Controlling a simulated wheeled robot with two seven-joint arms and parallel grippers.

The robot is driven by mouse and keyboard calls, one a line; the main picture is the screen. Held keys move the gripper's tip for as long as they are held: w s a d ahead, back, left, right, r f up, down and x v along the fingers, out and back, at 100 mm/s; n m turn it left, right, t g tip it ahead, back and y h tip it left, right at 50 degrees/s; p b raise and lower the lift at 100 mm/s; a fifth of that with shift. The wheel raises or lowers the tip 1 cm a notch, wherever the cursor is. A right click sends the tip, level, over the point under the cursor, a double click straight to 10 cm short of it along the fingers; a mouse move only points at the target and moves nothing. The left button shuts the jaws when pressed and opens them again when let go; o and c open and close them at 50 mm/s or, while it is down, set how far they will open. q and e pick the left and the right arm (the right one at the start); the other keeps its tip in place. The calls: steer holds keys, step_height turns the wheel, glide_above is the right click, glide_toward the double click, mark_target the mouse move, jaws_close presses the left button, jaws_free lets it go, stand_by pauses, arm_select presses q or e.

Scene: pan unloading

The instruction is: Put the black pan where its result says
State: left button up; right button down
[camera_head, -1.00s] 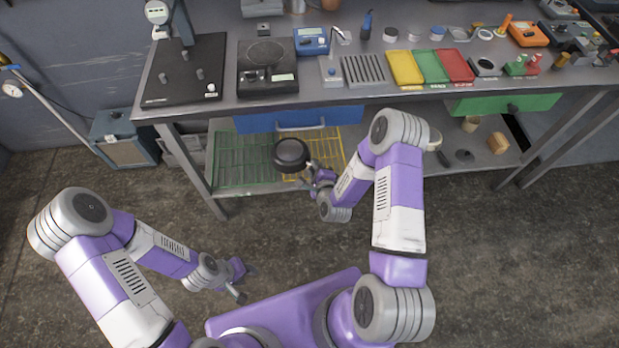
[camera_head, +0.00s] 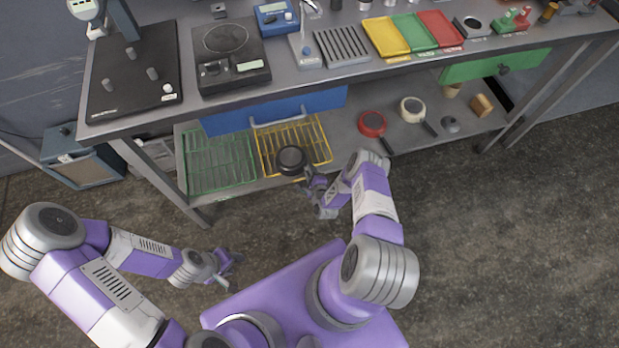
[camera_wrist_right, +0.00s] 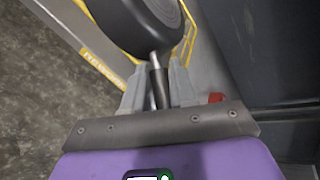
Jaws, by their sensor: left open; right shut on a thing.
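The black pan (camera_head: 291,160) is over the front middle of the yellow wire rack (camera_head: 325,152) on the lower shelf; I cannot tell if it touches the rack. My right gripper (camera_head: 310,182) is shut on its handle. In the right wrist view the handle (camera_wrist_right: 158,68) lies between the fingers (camera_wrist_right: 160,88), and the pan's body (camera_wrist_right: 125,22) shows beyond, with the yellow rack (camera_wrist_right: 88,45) under it. A green wire rack (camera_head: 240,165) lies to the left, with no pan on it. My left gripper (camera_head: 230,262) is open and empty above the floor.
A red pan (camera_head: 372,124) and a cream pan (camera_head: 412,109) sit on the shelf to the right. Above are a blue drawer (camera_head: 225,122), a green drawer (camera_head: 470,68) and the workbench edge. Yellow (camera_head: 386,38), green (camera_head: 412,30) and red (camera_head: 440,28) trays are on the bench.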

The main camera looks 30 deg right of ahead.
step_height(320, 180, down, 4)
steer(key=shift+r+b, duration=0.15)
steer(key=shift+b, duration=0.75)
steer(key=c, duration=1.4)
jaws_free()
steer(key=shift+f, duration=0.25)
steer(key=o, duration=0.5)
steer(key=shift+r, duration=0.1)
